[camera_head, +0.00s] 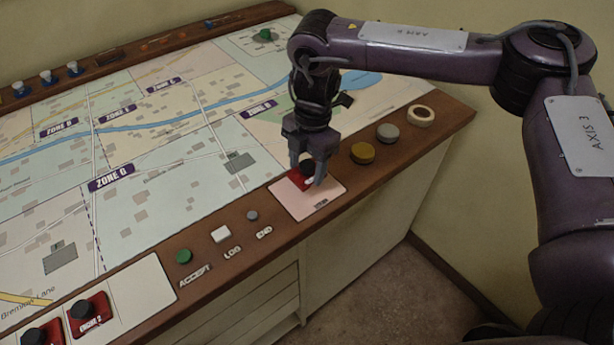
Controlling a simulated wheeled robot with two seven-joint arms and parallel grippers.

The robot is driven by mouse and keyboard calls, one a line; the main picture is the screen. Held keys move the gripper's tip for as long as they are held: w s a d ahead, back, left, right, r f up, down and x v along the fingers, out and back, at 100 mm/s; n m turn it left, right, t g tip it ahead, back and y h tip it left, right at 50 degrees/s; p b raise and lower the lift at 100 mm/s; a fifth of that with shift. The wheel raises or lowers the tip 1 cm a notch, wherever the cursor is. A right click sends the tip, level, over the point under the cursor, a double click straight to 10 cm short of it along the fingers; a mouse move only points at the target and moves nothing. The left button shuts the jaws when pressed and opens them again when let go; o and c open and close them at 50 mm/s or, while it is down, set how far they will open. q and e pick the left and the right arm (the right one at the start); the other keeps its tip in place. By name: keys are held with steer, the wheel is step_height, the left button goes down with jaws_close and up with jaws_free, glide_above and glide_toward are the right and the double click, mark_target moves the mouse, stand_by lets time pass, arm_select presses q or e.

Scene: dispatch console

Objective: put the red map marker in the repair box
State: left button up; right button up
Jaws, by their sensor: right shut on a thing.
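My right gripper (309,172) points down at the console's front edge and is shut on the black knob of a red map marker (298,181). The fingers hide part of the marker. The marker is over the upper part of a pink rectangle (320,202) marked on the console, which looks like the repair box; its small lettering is hard to read. I cannot tell whether the marker touches the surface. Two more red markers with black knobs, one labelled Engine 2 (90,315) and one cut off by the frame (42,335), are at the lower left. My left gripper is not in view.
Right of the pink rectangle are a yellow disc (362,153), a grey disc (388,132) and a tape-like ring (421,116). Left of it are a grey button (252,215), a white button (221,234) and a green button (183,256). The map (150,215) around Zone Q is clear.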

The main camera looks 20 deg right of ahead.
mark_target(307, 179)
steer(key=shift+f, duration=2.05)
steer(key=shift+f, duration=0.15)
steer(key=o, duration=1)
steer(key=r, duration=0.8)
steer(key=d+r, duration=0.1)
steer(key=r, duration=0.3)
steer(key=shift+w+d+r, duration=0.1)
steer(key=shift+w+r, duration=0.1)
steer(key=shift+w, duration=0.1)
steer(key=shift+f, duration=0.1)
